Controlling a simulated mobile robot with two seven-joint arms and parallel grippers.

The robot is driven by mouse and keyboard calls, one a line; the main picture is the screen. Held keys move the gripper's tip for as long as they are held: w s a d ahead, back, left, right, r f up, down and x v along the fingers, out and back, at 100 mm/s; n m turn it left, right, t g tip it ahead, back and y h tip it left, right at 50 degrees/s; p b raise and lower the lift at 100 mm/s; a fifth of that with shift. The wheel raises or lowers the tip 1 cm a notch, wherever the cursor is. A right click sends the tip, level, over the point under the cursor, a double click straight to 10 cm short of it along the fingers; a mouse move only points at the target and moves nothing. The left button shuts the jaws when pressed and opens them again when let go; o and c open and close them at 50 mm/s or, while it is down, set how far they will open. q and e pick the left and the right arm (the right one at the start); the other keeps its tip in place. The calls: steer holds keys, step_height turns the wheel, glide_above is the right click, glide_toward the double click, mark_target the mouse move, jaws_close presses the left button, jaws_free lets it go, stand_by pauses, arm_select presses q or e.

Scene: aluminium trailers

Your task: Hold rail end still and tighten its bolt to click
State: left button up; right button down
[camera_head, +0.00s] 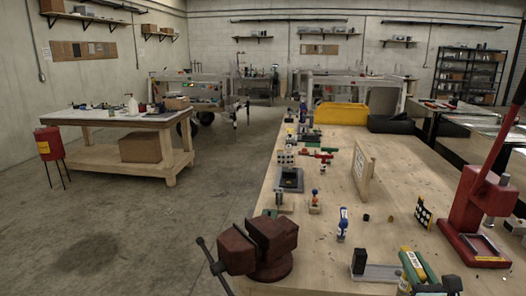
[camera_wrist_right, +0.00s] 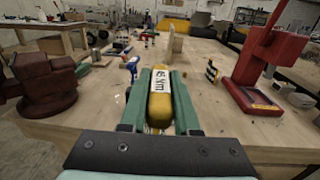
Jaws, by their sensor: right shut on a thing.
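My right gripper (camera_head: 413,268) is at the lower right of the head view, above the near end of the workbench. Its green fingers are shut on a yellow-handled tool (camera_wrist_right: 160,100). The tool's white label reads about 15 N·m, and it points away from the wrist. The tool's working end is hidden. I cannot make out the rail end or its bolt for certain in either view. A grey bar with a black block (camera_head: 358,262) shows left of the right gripper; I cannot tell what it is. My left gripper is not in view.
A red vise (camera_head: 262,247) sits at the bench's near left corner. A red press (camera_head: 475,215) stands at the right. A blue-and-white bottle (camera_head: 343,225) and a wooden upright board (camera_head: 363,172) stand between. Trailer frames (camera_head: 195,90) are at the back.

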steer(key=s+a+n+y, duration=0.1)
steer(key=s+a, duration=0.5)
steer(key=a, duration=0.2)
steer(key=s+a+y, duration=0.1)
steer(key=s+a, duration=0.4)
steer(key=a, duration=0.4)
steer(key=shift+s+f+n+y, duration=0.35)
steer(key=shift+f+n+y, duration=0.05)
steer(key=shift+d, duration=0.1)
